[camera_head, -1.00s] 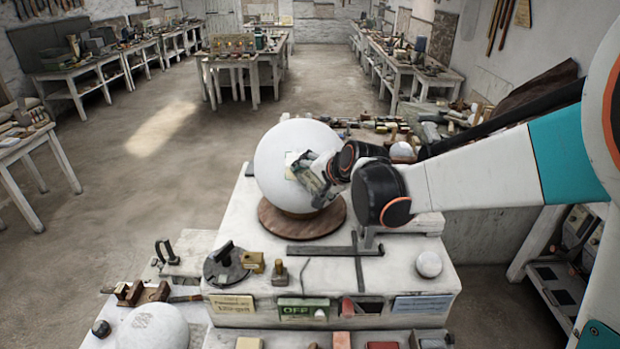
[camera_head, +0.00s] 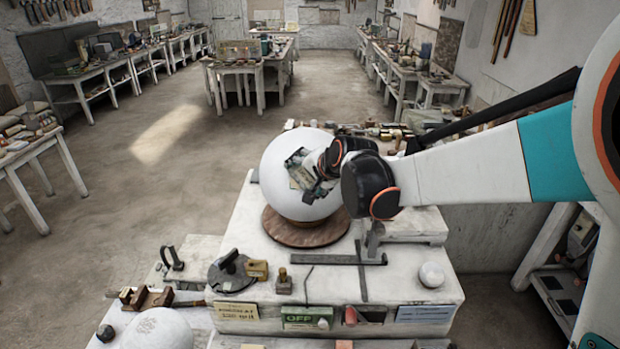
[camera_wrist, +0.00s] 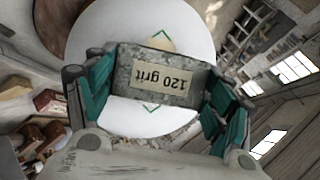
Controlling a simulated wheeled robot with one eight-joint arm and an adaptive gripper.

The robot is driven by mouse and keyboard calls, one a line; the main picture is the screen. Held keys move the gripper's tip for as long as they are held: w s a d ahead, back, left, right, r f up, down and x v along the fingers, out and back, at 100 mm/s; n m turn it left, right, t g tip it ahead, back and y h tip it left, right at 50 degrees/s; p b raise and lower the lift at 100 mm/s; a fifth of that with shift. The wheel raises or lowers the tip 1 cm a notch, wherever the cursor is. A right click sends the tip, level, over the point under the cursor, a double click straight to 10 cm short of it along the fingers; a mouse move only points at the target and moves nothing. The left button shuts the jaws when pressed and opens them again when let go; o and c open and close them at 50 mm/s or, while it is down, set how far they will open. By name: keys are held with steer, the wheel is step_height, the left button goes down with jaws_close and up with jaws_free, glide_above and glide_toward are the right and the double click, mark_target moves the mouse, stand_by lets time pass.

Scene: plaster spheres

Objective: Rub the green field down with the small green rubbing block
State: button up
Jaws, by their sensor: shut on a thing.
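A large white plaster sphere (camera_head: 290,205) stands on a round brown base on the white bench; it also fills the upper middle of the wrist view (camera_wrist: 120,35). My gripper (camera_wrist: 161,88) is shut on a grey speckled block (camera_wrist: 130,66) with a label reading "120 grit". In the head view my gripper (camera_head: 311,172) is at the sphere's upper front. Green corner marks (camera_wrist: 160,34) and a tan patch (camera_wrist: 161,44) show on the sphere beside the block. The surface under the block is hidden; I cannot tell whether they touch.
A black round tool (camera_head: 232,275), brass blocks (camera_head: 257,269) and a metal square (camera_head: 345,260) lie on the bench before the sphere. A small white ball (camera_head: 431,275) is at right, a larger white sphere (camera_head: 157,330) at lower left. Floor is open at left.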

steer(key=shift+s+d+f+b, duration=0.35)
steer(key=shift+d+f+b, duration=0.3)
steer(key=shift+d+f, duration=0.15)
steer(key=shift+s+d+f+b, duration=0.3)
steer(key=shift+d+f+b, duration=0.4)
steer(key=shift+f, duration=0.1)
steer(key=shift+w+a+r+p, duration=0.35)
steer(key=shift+a+r+p, duration=0.1)
steer(key=shift+a+r, duration=0.35)
steer(key=shift+w+a+r+p, duration=0.3)
steer(key=shift+a+r+p, duration=0.15)
steer(key=shift+a+r, duration=0.3)
steer(key=shift+d, duration=0.1)
steer(key=shift+s+d+f, duration=0.25)
steer(key=shift+s+d, duration=0.05)
steer(key=shift+s+d+f+b, duration=0.2)
steer(key=shift+s+d+b, duration=0.25)
steer(key=shift+s, duration=0.2)
